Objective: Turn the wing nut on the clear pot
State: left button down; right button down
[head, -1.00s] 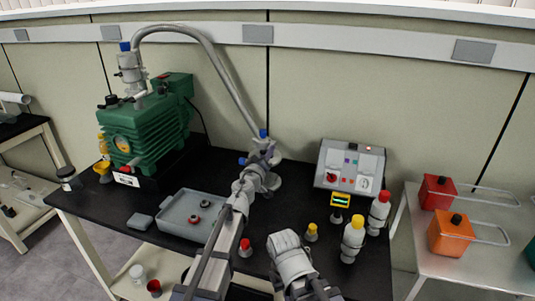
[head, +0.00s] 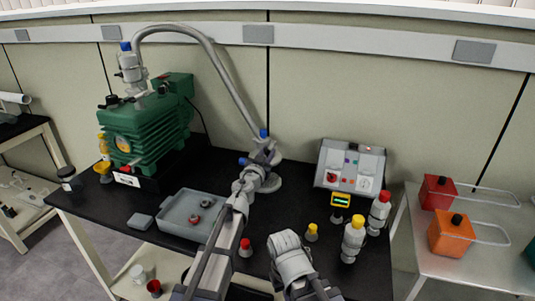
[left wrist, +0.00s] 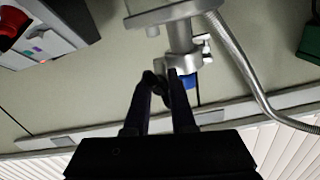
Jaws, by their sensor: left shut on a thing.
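My left gripper (head: 262,160) is at the upright grey fitting (head: 269,183) at the back middle of the black table. In the left wrist view its dark fingers (left wrist: 162,78) are closed together at a grey clamp (left wrist: 187,62) on the fitting's post. They are shut on a small part, apparently the wing nut, mostly hidden between the fingertips. A blue piece (left wrist: 190,81) shows just beside the right finger. The clear pot's walls cannot be made out at the fitting. My right gripper (head: 325,290) is at the bottom edge, its fingers not clearly seen.
A grey hose (head: 220,72) runs from the fitting to the green pump (head: 150,125). A grey tray (head: 180,222) with small parts lies left of my left arm. A control box (head: 350,166) and several capped bottles (head: 353,240) stand to the right.

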pick_arm(q)
jog(key=m, duration=0.4)
jog(key=shift+s+d+f+m, duration=0.1)
jog(key=shift+s+d+m, duration=0.05)
jog(key=shift+m, duration=0.25)
jog(key=m, duration=0.3)
jog(key=shift+m, duration=0.4)
jog(key=m, duration=1)
jog(key=shift+m, duration=0.4)
jog(key=m, duration=0.3)
jog(key=shift+a+m, duration=0.2)
jog(key=shift+m, duration=0.1)
jog(key=m, duration=0.3)
jog(key=shift+w, duration=0.2)
jog(key=m, duration=0.4)
jog(key=shift+w+a+r, duration=0.1)
jog(key=shift+r, duration=0.1)
jog(key=m, duration=0.5)
jog(key=shift+m, duration=0.3)
jog(key=m, duration=1)
jog(key=shift+m, duration=0.4)
jog(key=m, duration=0.4)
jog(key=shift+w+m+p, duration=0.1)
jog(key=shift+m+p, duration=0.2)
jog(key=shift+p, duration=0.05)
jog(key=shift+m, duration=0.3)
